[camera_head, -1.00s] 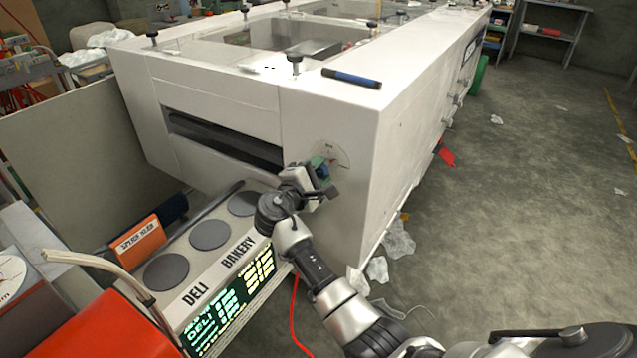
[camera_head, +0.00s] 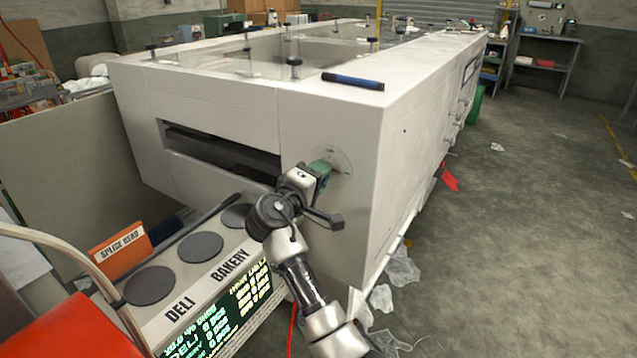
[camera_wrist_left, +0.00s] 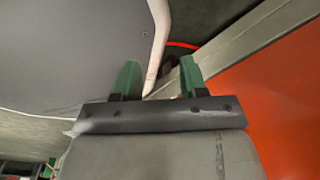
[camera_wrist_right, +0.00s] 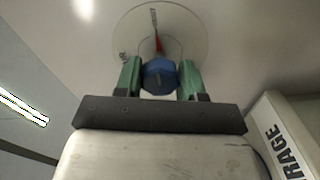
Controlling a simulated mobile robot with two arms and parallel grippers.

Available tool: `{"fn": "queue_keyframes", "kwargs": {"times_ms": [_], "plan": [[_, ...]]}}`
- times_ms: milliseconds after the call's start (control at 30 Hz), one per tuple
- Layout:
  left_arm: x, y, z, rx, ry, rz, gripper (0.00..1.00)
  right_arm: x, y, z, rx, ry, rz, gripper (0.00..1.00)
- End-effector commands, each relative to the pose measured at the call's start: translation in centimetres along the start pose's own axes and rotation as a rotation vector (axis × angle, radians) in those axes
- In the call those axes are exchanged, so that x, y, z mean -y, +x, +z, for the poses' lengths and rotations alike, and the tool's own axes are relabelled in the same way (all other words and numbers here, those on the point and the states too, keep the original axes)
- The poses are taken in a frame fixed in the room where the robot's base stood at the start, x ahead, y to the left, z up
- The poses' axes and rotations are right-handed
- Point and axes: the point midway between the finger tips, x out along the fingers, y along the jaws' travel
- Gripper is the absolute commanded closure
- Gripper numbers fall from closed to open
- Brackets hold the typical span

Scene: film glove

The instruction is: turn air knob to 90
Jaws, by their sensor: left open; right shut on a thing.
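The air knob (camera_wrist_right: 158,76) is blue and sits on a round marked dial (camera_wrist_right: 190,30) with a red pointer, on the white machine's front face. My right gripper (camera_wrist_right: 160,80) is shut on the knob, one green finger on each side, in the right wrist view. In the head view the right gripper (camera_head: 322,168) is at the dial (camera_head: 343,160), and its wrist hides the knob. The dial's small lettering is too blurred to read a value. My left gripper (camera_wrist_left: 155,80) is open in the left wrist view, with a pale bar between or behind its green fingers.
The long white machine (camera_head: 330,110) fills the middle, with a blue marker (camera_head: 352,81) on top. A deli and bakery sign box (camera_head: 200,262) stands beside my right arm. Crumpled film (camera_head: 402,268) lies on the floor at right. An orange-red surface (camera_wrist_left: 265,80) lies close to my left gripper.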

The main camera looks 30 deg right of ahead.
Motion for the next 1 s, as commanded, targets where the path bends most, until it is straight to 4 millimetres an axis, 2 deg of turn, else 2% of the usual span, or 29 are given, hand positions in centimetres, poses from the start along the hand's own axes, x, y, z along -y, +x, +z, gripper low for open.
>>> {"fn": "queue_keyframes", "kwargs": {"times_ms": [467, 500, 633, 900, 1000], "plan": [[-0.03, 0.17, 0.06, 0.001, 0.001, 0.0, 0.57, 0.16, -0.02, 0.05, 0.002, 0.013, -0.004, 0.84], [-0.04, 0.17, 0.06, 0.001, 0.001, 0.001, 0.57, 0.16, -0.02, 0.05, 0.002, 0.012, -0.004, 0.56], [-0.04, 0.17, 0.06, 0.001, 0.001, 0.0, 0.57, 0.12, -0.01, 0.04, 0.001, 0.012, -0.003, 0.36], [-0.04, 0.18, 0.07, 0.001, 0.001, 0.001, 0.57, 0.07, -0.07, 0.01, 0.0, 0.012, -0.001, 0.35], [-0.04, 0.3, 0.09, 0.001, 0.001, 0.001, 0.57, 0.12, -0.75, -0.03, -0.002, 0.013, -0.002, 0.35]]}}
